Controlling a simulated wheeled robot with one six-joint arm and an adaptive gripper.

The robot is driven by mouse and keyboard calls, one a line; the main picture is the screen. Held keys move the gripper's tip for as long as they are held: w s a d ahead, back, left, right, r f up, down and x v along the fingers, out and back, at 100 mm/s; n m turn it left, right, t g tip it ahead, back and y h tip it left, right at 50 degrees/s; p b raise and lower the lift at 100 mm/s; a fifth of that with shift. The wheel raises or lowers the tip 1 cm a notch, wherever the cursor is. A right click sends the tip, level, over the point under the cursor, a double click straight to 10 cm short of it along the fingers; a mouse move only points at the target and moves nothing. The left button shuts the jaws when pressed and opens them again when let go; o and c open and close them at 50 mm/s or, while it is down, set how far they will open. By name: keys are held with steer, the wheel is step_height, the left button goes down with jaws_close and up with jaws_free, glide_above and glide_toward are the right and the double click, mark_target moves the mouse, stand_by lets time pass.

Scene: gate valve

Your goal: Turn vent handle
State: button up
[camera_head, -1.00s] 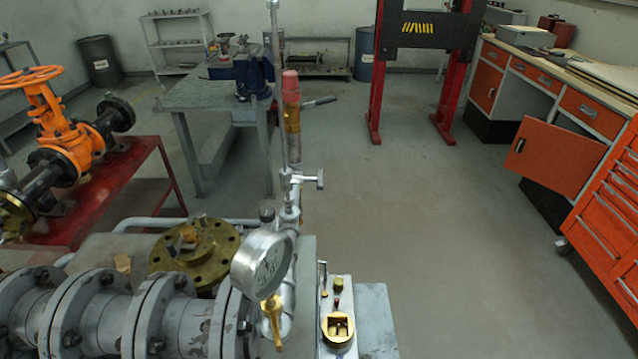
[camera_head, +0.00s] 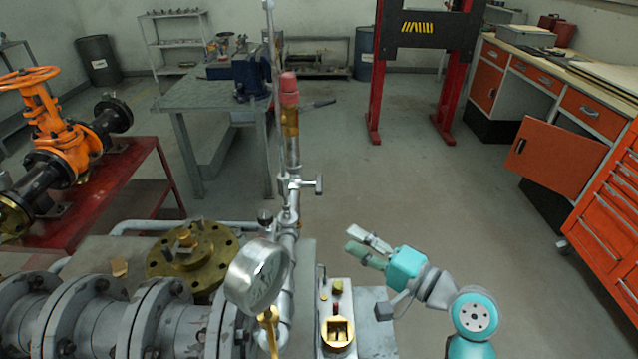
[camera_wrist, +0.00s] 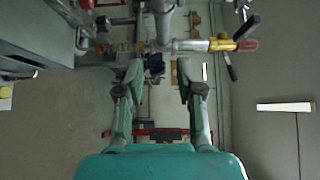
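A small silver T-shaped handle (camera_head: 310,184) sticks out to the right from the upright pipe (camera_head: 291,150), below its red cap (camera_head: 289,88). It looks like the vent handle. My gripper (camera_head: 362,241) is to the right of and lower than this handle in the head view, apart from it. Its two fingers are spread with nothing between them in the wrist view (camera_wrist: 158,70). There the pipe with its brass part and red cap (camera_wrist: 247,45) lies sideways beyond the fingertips. I cannot clearly make out the handle in the wrist view.
A round gauge (camera_head: 256,276) stands left of the gripper, with a yellow handle (camera_head: 268,328) below it. A box with a brass fitting (camera_head: 338,332) is below the gripper. Flanged pipes (camera_head: 95,320) fill the lower left. The floor (camera_head: 420,200) behind the gripper is open.

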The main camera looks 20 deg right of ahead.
mark_target(319, 182)
step_height(319, 182, up, 11)
steer(key=d+n+g+y, duration=0.2)
steer(key=n+g+y, duration=0.1)
steer(key=n+y, duration=0.15)
steer(key=shift+m, duration=0.45)
steer(key=x, duration=1)
steer(key=shift+s+a+r, duration=0.2)
steer(key=shift+s+a, duration=0.05)
steer(key=shift+s, duration=0.05)
steer(key=shift+c, duration=0.2)
jaws_close()
